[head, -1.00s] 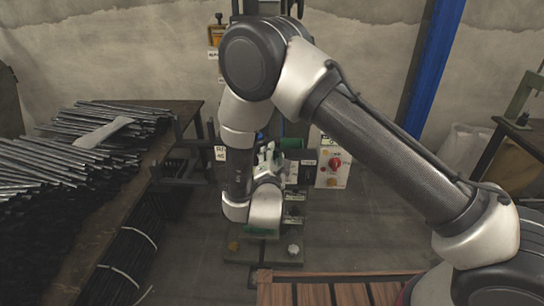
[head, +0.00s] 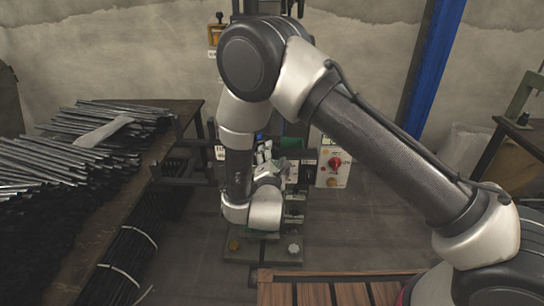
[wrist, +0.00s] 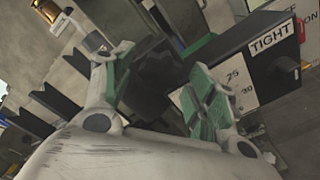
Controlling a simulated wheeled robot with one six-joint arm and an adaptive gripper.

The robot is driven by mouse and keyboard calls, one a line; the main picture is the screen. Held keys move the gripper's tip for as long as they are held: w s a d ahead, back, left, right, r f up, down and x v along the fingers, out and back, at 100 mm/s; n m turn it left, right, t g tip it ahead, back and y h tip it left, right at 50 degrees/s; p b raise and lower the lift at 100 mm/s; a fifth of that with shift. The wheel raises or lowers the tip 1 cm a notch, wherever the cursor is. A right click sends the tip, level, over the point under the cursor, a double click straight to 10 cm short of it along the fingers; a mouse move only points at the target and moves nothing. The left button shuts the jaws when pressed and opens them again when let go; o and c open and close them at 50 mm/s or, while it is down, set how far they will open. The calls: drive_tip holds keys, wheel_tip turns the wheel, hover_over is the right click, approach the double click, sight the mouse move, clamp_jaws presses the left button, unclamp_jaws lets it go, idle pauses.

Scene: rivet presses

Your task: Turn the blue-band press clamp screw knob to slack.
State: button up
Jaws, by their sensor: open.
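My gripper (wrist: 163,92) is open, with green pads on both fingers in the wrist view. A dark, blurred shape (wrist: 158,72) lies between and beyond the fingers; I cannot tell whether it is the clamp screw knob. Right of the fingers is a black block with a white TIGHT label (wrist: 272,37) and a numbered scale plate (wrist: 240,82). In the head view my gripper (head: 268,160) is in front of the press (head: 292,222), and my arm hides much of it. A small blue patch shows behind my wrist, too small to identify as the band.
A control panel with a red knob (head: 335,162) stands right of the press. A table with many metal rods (head: 60,150) is at left. A wooden slatted surface (head: 330,290) is at the front. A blue post (head: 432,70) stands behind at right.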

drive_tip(key=s, duration=0.7)
drive_tip(key=shift+a, duration=0.15)
